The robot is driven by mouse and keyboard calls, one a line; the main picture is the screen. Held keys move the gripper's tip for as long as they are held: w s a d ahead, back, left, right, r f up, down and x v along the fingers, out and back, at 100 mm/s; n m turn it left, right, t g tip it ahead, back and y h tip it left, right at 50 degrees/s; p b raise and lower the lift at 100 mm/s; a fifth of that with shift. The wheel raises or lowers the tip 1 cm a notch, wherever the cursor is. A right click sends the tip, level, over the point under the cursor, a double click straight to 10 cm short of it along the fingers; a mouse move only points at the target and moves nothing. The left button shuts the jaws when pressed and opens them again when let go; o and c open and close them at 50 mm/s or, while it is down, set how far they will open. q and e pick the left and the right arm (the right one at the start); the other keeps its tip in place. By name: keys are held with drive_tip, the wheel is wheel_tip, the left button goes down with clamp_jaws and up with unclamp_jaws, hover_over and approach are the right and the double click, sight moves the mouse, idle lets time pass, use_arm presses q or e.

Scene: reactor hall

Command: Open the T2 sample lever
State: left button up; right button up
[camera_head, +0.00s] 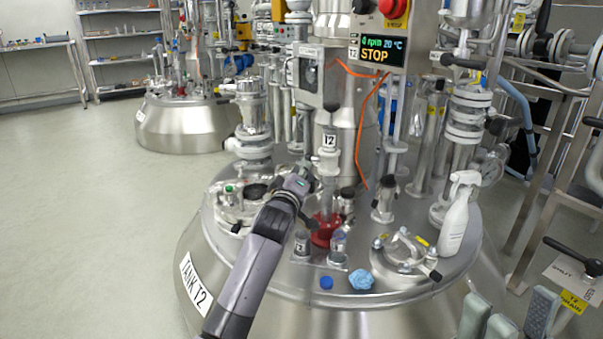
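A sampling fitting labelled T2 (329,141) stands on the lid of tank T2 in the head view, with a small black part on top and a clear tube down to a red base (324,230). I cannot clearly tell which part is its lever. My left gripper (303,178) is at the fitting's left side, just below the label; whether it touches is unclear, and its fingers are too small and overlapped to read. My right gripper (519,316) is low at the right, its grey-green fingers apart, with nothing seen between them.
The tank lid (300,283) also carries a white spray bottle (456,214), a blue cap (326,283), a crumpled blue item (361,279) and a clamped hatch (405,255). A control box reading STOP (376,57) hangs above. Floor (80,180) at left is clear.

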use_arm(q)
clamp_jaws()
idle(0.4)
